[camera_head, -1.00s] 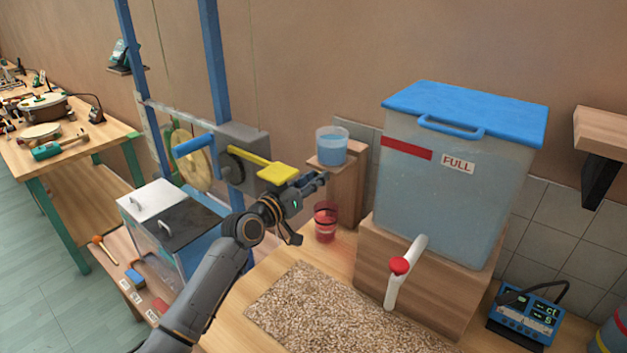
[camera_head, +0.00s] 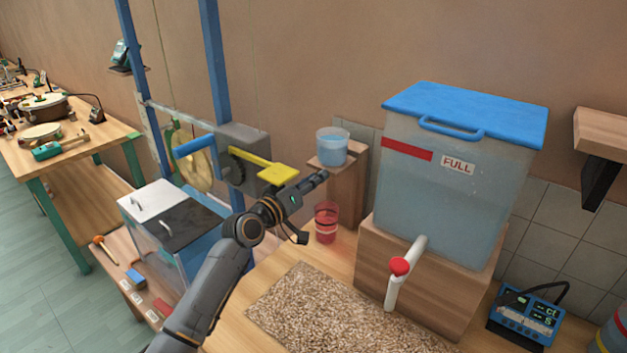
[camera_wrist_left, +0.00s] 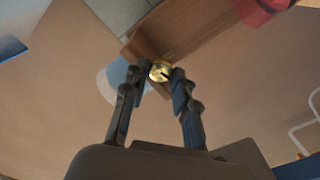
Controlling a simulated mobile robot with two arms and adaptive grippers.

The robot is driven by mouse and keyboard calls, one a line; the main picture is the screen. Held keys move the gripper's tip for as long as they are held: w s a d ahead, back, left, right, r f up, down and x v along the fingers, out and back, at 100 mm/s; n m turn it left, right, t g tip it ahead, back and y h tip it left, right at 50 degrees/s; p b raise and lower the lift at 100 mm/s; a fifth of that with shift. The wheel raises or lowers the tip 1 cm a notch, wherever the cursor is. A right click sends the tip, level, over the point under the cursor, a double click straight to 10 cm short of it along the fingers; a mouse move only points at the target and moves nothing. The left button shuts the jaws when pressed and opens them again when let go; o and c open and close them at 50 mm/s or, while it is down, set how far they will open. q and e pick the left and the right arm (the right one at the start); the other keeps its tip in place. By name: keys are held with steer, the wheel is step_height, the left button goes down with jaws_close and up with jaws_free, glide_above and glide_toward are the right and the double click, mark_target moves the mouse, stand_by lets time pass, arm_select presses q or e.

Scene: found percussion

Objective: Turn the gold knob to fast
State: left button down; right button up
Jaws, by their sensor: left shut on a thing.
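The gold knob (camera_wrist_left: 159,71) shows in the left wrist view, round and shiny with a dark mark on it. It sits on a wooden surface between my left fingertips. My left gripper (camera_wrist_left: 157,80) is shut on it, one finger on each side. In the head view my left gripper (camera_head: 321,178) reaches to the wooden stand (camera_head: 346,191) under a small blue tub (camera_head: 332,146). The knob is hidden there by the fingers. Any speed label and the knob's exact setting cannot be read. My right gripper is not in view.
A yellow paddle (camera_head: 277,173) on a grey box is close above my left wrist. A red cup (camera_head: 326,222) stands just below the fingers. A large tank (camera_head: 450,190) with a red-handled tap (camera_head: 399,266) is to the right. A grain-covered patch (camera_head: 320,305) lies in front.

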arm_select(q)
steer(key=c, duration=1.1)
jaws_free()
steer(key=v, duration=1.2)
